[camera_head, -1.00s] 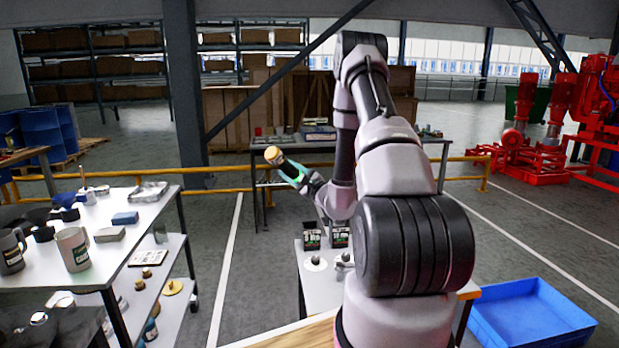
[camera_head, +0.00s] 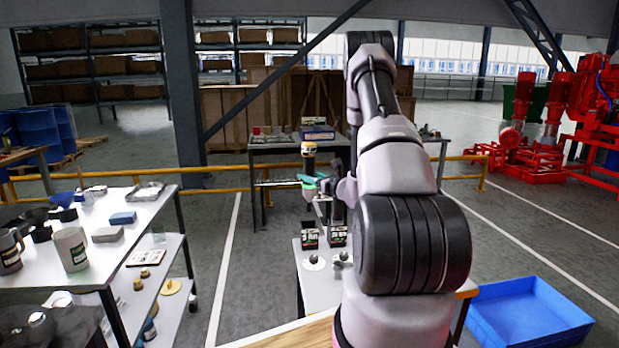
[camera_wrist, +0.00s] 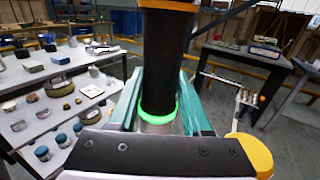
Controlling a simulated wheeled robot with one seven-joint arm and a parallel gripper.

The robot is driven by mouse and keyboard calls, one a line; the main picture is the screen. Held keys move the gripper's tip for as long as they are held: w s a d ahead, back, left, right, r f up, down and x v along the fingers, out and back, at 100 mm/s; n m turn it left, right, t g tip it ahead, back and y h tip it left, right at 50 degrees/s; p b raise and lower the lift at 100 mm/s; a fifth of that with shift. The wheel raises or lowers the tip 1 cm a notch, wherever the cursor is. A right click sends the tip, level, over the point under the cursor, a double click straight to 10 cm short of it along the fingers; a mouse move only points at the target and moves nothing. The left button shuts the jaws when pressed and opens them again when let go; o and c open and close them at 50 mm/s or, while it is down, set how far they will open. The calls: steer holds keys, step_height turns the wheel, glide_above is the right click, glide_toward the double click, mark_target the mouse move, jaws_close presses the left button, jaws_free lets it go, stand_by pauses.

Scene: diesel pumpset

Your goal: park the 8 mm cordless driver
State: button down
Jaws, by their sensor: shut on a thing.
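My gripper (camera_head: 308,183), with teal fingers, is shut on the cordless driver (camera_head: 309,163), which has a dark body and a yellow-orange end at the top. The driver stands about upright in the air, behind and above a small white table (camera_head: 313,292). In the wrist view the driver (camera_wrist: 165,55) rises between the teal fingers (camera_wrist: 160,115), with a glowing green ring low on it. Two black holders with labels, a left one (camera_head: 309,236) and a right one (camera_head: 337,236), stand on the small table. Their labels are too small to read. The driver's lower end is hidden.
A white cart (camera_head: 150,205) with mugs and blocks stands left. A workbench (camera_head: 275,143) and yellow rail (camera_head: 225,170) lie behind. A blue bin (camera_head: 530,315) is on the floor at right.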

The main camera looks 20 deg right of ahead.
mark_target(310, 209)
steer(key=shift+f, duration=7.4)
steer(key=shift+c, duration=1.3)
jaws_free()
steer(key=shift+s+f, duration=0.1)
steer(key=v, duration=1)
steer(key=shift+s, duration=0.3)
steer(key=shift+d, duration=0.1)
